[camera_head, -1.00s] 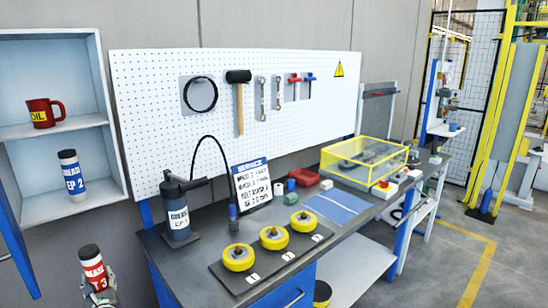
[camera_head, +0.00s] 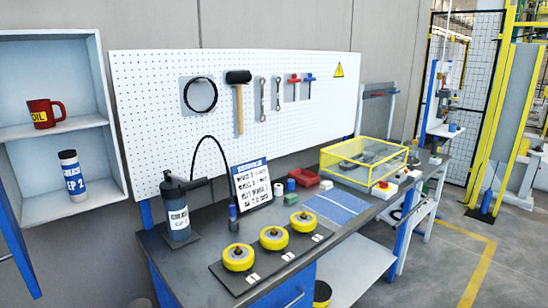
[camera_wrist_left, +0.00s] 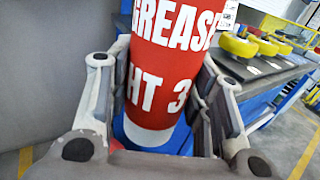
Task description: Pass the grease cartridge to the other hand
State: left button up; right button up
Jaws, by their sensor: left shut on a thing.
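The red grease cartridge (camera_wrist_left: 170,65) with white "GREASE HT 3" lettering fills the middle of the left wrist view. My left gripper (camera_wrist_left: 165,80) is shut on it, with one finger on each side. The cartridge's top is cut off by the frame. Neither it nor the left gripper can be made out in the head view now. A second cartridge (camera_head: 71,174), white and blue and marked "EP 2", stands upright on the lower shelf at the left. My right gripper is not in view.
The workbench (camera_head: 350,215) carries a dark grease pump (camera_head: 177,215), a service sign (camera_head: 251,184), yellow rollers (camera_head: 273,238) and a yellow-framed clear cover (camera_head: 362,160). A red mug (camera_head: 44,112) sits on the upper shelf. The floor at the right is clear.

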pick_arm(q)
jog(key=s+d+r+m+h+b, duration=0.1)
jog(key=s+d+r, duration=0.2)
jog(key=s+d, duration=0.2)
jog(key=s+d+r+m+h+b, duration=0.1)
jog(key=s+d+r, duration=0.3)
jog(key=s, duration=0.6)
jog(key=shift+s+d+r+h+b, duration=0.15)
jog(key=shift+d+r+h+b, duration=0.15)
jog(key=shift+d+h+b, duration=0.35)
